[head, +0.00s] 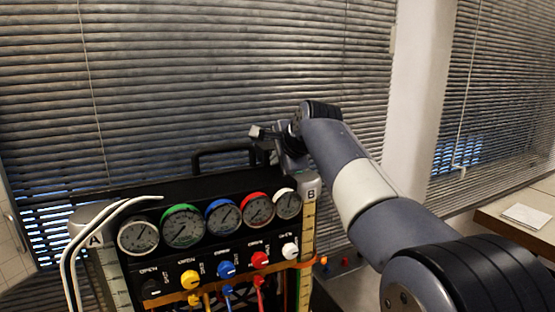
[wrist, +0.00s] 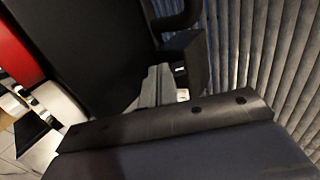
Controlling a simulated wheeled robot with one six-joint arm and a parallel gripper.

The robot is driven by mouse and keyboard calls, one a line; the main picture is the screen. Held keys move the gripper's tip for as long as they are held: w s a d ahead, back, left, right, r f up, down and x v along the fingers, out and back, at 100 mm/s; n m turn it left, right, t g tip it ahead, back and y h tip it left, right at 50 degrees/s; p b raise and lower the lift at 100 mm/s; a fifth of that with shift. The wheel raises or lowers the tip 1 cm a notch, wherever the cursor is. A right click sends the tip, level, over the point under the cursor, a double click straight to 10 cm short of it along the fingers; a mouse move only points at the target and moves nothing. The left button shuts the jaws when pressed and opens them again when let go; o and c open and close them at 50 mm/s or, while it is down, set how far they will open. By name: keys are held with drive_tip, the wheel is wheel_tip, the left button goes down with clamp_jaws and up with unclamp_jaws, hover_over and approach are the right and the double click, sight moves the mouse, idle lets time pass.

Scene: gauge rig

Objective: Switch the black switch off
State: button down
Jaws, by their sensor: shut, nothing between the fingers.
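The gauge rig (head: 205,183) is a black panel with several round gauges and a row of coloured knobs. My gripper (head: 290,163) is at the top right corner of the rig, near the B label, apart from the knobs. In the wrist view its fingers (wrist: 160,86) are together and empty, with the rig's black top and handle beyond them.
Yellow (head: 189,279), blue (head: 226,270), red (head: 260,259) and white (head: 290,250) knobs line the panel. A black handle (head: 222,152) rises from its top. Pale curved tubes (head: 85,240) stand at the left. Blinds (head: 200,70) hang behind. A table (head: 515,225) is at right.

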drive_tip(key=shift+w+f+b, duration=0.1)
drive_tip(key=shift+f+b, duration=0.4)
drive_tip(key=shift+b, duration=0.55)
drive_tip(key=t+y+b, duration=0.1)
drive_tip(key=t+b, duration=0.1)
drive_tip(key=b, duration=0.2)
drive_tip(key=shift+f, duration=0.2)
drive_tip(key=shift+r, duration=0.15)
drive_tip(key=shift+r+p, duration=0.15)
drive_tip(key=shift+p, duration=0.25)
drive_tip(key=shift+r+p, duration=0.4)
drive_tip(key=shift+p, duration=0.05)
drive_tip(key=shift+w+a+r+p, duration=0.1)
drive_tip(key=shift+w+r+p, duration=0.05)
drive_tip(key=shift+r+p, duration=0.15)
drive_tip(key=shift+s+d+r, duration=0.15)
drive_tip(key=shift+s+d, duration=0.05)
drive_tip(key=shift+s, duration=0.1)
drive_tip(key=b+v, duration=0.1)
drive_tip(key=v, duration=1.2)
drive_tip(key=shift+s+b, duration=0.2)
drive_tip(key=shift+b, duration=0.1)
